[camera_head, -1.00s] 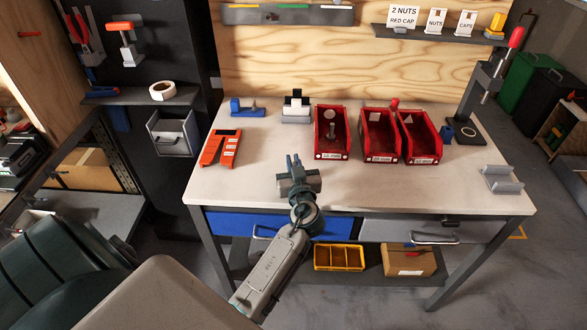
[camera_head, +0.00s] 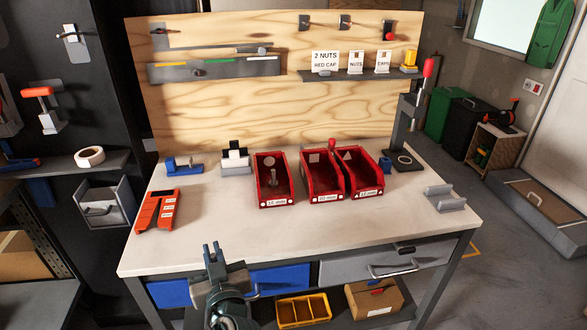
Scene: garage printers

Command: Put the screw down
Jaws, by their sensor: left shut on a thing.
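My left gripper (camera_head: 212,254) shows at the lower middle, at the front edge of the workbench (camera_head: 225,246), with its fingers pointing away from me. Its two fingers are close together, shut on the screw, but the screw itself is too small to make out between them. A bolt-like piece (camera_head: 273,179) stands in the left red bin (camera_head: 277,203). Two more red bins, the middle one (camera_head: 325,197) and the right one (camera_head: 368,189), sit beside it, apart from my gripper. My right gripper is not in view.
An orange rack (camera_head: 157,212) lies at the bench's left, with a blue fixture (camera_head: 184,166) behind it. A press (camera_head: 408,125) stands at the back right and a grey cradle (camera_head: 445,198) at the right. The bench front is clear.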

